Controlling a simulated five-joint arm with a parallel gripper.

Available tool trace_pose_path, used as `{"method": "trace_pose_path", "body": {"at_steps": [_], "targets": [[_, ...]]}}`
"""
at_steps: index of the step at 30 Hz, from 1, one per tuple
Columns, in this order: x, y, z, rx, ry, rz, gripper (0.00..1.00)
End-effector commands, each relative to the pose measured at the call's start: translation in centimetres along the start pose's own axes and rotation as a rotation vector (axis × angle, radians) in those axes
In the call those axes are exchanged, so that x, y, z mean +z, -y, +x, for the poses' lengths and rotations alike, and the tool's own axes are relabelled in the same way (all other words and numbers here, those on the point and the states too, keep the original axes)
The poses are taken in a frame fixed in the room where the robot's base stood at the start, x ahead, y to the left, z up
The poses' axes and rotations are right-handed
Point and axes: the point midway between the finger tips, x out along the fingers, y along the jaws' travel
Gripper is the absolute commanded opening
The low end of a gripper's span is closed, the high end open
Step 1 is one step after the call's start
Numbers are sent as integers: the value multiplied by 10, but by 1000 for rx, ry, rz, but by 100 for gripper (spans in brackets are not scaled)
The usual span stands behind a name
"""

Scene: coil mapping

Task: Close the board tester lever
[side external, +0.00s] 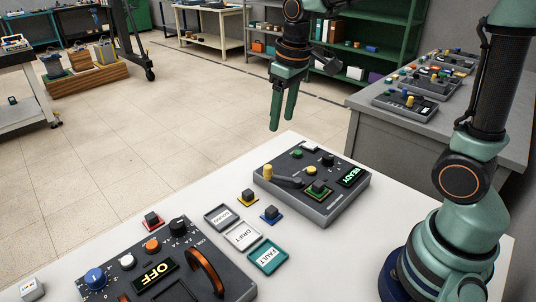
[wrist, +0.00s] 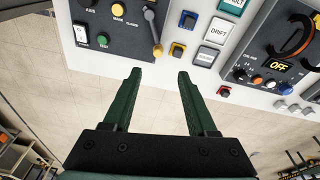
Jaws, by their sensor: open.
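The board tester (side external: 335,205) is a dark grey box on the white table, with a lit READY display (side external: 353,175). Its lever (side external: 288,183) is a grey bar with a yellow knob (side external: 267,172) at the tester's left edge. In the wrist view the lever (wrist: 152,28) points toward my gripper, its knob (wrist: 158,50) just beyond and between the fingertips. A small green board with a dark block (side external: 319,190) sits on the tester, clear of the lever. My gripper (side external: 281,123) is open and empty, above and behind the tester, not touching the lever; its fingers also show in the wrist view (wrist: 160,75).
Labelled trays, including DRIFT (side external: 242,236) and FAULT (side external: 268,257), stand near. A panel reading OFF (side external: 157,275) is at front left. Air around my gripper is clear.

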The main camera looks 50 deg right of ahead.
Motion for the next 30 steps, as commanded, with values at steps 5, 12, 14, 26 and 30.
{"method": "trace_pose_path", "body": {"at_steps": [5,12,14,26,30], "targets": [[-23,-4,34,-17,97,-42,58],[-34,-6,57,-30,153,-70,58],[-34,-6,60,-31,157,-72,58],[-24,-5,120,-32,162,-72,58],[-20,-4,145,-31,160,-72,58]]}}
